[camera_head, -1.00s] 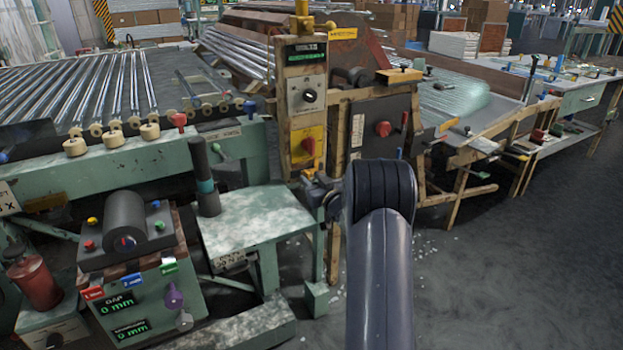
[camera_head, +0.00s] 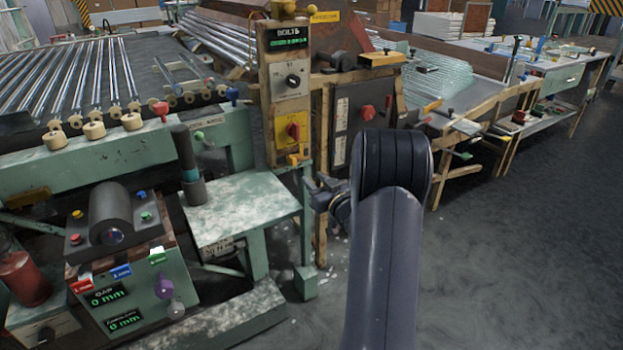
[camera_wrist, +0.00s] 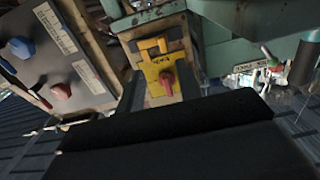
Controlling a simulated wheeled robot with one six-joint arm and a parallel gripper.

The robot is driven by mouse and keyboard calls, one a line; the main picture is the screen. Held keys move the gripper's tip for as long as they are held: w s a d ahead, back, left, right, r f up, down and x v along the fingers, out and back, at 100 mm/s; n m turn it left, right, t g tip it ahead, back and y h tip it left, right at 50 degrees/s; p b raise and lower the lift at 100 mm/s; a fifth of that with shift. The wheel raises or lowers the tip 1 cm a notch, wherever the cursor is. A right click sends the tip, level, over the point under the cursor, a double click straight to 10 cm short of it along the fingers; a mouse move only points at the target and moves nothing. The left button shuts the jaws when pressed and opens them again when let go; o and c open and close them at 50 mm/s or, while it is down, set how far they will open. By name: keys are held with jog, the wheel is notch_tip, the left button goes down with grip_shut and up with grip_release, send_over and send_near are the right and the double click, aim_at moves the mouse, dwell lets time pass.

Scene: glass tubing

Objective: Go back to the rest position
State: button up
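My arm rises from the bottom of the head view and bends at a dark ribbed joint. My gripper (camera_head: 322,193) shows small and dark to the left of that joint, partly hidden by my arm. It is in front of the green and wooden frame, below the control box (camera_head: 271,102) with its yellow panel and red knob (camera_head: 293,131). I see nothing held in it, but its fingers are too small to read. The wrist view shows the yellow panel (camera_wrist: 152,73) and red knob (camera_wrist: 167,80) ahead, above a broad black shape.
A green side table (camera_head: 240,208) with a dark upright cylinder (camera_head: 187,160) stands left of my gripper. A small machine with a roller (camera_head: 117,215) is at lower left. Glass tubes (camera_head: 85,75) lie on a rack behind. The floor (camera_head: 500,260) at right is clear.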

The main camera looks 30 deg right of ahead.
aim_at(293, 164)
jog(key=shift+w, duration=0.1)
jog(key=w, duration=0.3)
jog(key=w+b, duration=0.1)
jog(key=w, duration=0.6)
jog(key=shift+w+a, duration=0.35)
jog(key=shift+a+b, duration=0.3)
jog(key=shift+a, duration=0.1)
jog(key=shift+s, duration=0.1)
